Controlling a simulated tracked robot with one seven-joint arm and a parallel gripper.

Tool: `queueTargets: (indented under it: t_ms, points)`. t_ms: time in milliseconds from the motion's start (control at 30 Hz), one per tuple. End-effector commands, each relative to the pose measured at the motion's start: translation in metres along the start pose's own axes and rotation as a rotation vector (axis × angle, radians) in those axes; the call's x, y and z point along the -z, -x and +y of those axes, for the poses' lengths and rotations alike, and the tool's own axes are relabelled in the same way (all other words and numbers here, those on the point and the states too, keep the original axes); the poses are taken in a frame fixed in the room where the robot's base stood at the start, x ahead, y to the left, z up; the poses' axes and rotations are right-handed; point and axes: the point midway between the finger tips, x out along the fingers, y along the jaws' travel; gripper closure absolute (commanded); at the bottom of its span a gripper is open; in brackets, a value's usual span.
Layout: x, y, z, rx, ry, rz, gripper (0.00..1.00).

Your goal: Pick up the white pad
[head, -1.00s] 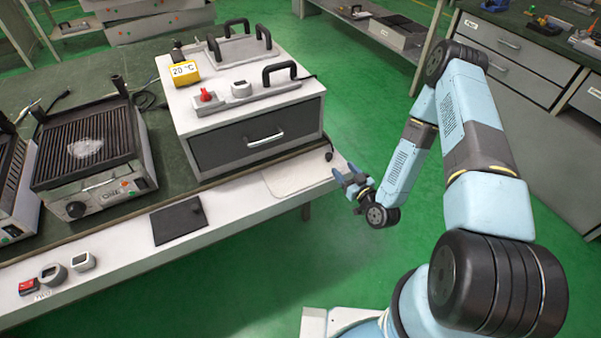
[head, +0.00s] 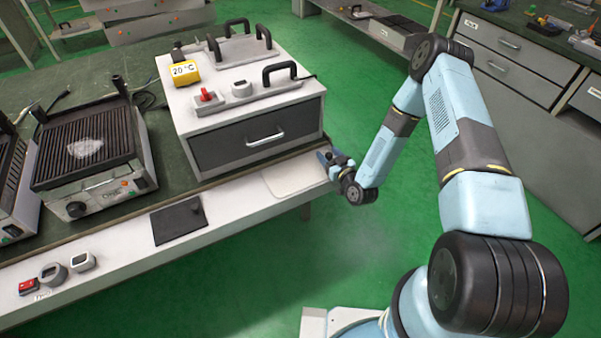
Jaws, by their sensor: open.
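The white pad (head: 293,175) lies flat on the white front ledge of the workbench, near the ledge's right end and just in front of the drawer unit. My gripper (head: 328,158) is at the right edge of the pad, close to the bench corner. Its jaws are open, and I see nothing between them. I cannot tell whether a fingertip touches the pad. The gripper covers part of the pad's right side.
The drawer unit (head: 258,140) with black handles and a yellow display stands right behind the pad. A dark pad (head: 179,221) lies left on the ledge. A grill (head: 90,150) and small devices (head: 54,274) are farther left. Open floor lies right of the bench.

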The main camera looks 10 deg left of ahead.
Motion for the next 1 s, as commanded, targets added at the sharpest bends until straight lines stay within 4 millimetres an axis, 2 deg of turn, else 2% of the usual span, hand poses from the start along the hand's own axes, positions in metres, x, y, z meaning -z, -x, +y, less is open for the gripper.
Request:
queueTargets:
  t_ms: [200, 800, 1000]
  points:
    - [0.0, -0.0002, 0.0, 0.0, 0.0, 0.0, 0.42]
    - [0.0002, 0.0001, 0.0003, 0.0, 0.0, 0.0, 0.99]
    - [0.0006, -0.0001, 0.0002, 0.0, -0.001, 0.001, 1.0]
